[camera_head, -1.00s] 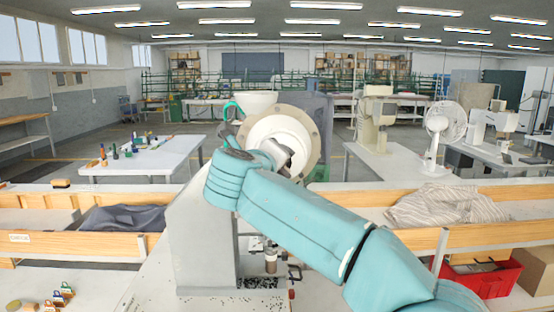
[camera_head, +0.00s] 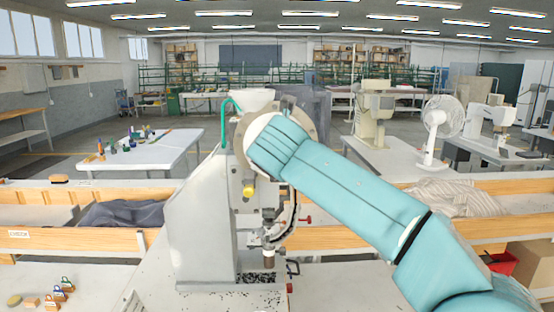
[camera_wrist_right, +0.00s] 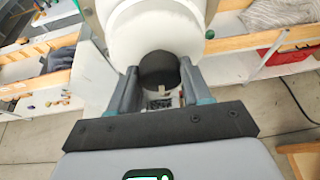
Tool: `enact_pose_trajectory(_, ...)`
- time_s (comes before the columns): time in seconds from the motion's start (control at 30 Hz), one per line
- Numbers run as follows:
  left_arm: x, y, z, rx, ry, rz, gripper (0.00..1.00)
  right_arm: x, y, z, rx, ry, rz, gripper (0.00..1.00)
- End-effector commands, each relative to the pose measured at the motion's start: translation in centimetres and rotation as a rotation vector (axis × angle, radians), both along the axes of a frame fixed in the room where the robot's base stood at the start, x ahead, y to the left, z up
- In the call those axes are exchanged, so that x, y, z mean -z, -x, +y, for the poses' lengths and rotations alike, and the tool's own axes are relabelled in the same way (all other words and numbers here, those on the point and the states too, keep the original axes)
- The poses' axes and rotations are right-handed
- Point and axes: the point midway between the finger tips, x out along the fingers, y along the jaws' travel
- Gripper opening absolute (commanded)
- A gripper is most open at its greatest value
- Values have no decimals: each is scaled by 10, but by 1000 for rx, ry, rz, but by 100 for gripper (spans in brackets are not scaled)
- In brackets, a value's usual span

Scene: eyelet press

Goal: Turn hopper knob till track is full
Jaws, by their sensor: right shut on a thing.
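The eyelet press (camera_head: 205,220) stands upright in the middle of the head view. Its white hopper drum (camera_head: 246,128) is mostly covered by my right arm; the drum also fills the top of the right wrist view (camera_wrist_right: 165,20). My right gripper (camera_wrist_right: 158,75) is shut on the dark round hopper knob (camera_wrist_right: 158,66), one finger on each side. In the head view my own wrist hides the gripper and knob. A narrow curved track (camera_head: 292,212) seems to run down the press's right side; how full it is cannot be told. My left gripper is not in view.
A yellow knob (camera_head: 249,190) and a red-tipped lever (camera_head: 306,220) stick out of the press. Dark specks lie on its base. Small coloured locks (camera_head: 66,284) sit at lower left. Wooden-edged trays with dark cloth (camera_head: 124,214) and striped cloth (camera_head: 455,198) flank it.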

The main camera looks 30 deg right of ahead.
Motion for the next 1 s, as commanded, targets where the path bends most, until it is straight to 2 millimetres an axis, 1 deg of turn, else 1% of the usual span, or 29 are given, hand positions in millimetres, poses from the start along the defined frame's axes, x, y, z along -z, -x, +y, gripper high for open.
enact_pose_trajectory(0.03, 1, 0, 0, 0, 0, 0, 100, 4, 1, -1, 4, -42, -13, 18)
enact_pose_trajectory(0.6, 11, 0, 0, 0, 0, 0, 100, 7, 2, -3, 5, -481, -281, 18)
enact_pose_trajectory(0.8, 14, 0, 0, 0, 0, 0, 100, 8, 2, -3, 5, -589, -346, 18)
enact_pose_trajectory(1.0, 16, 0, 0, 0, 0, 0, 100, 7, 2, -3, 4, -658, -390, 18)
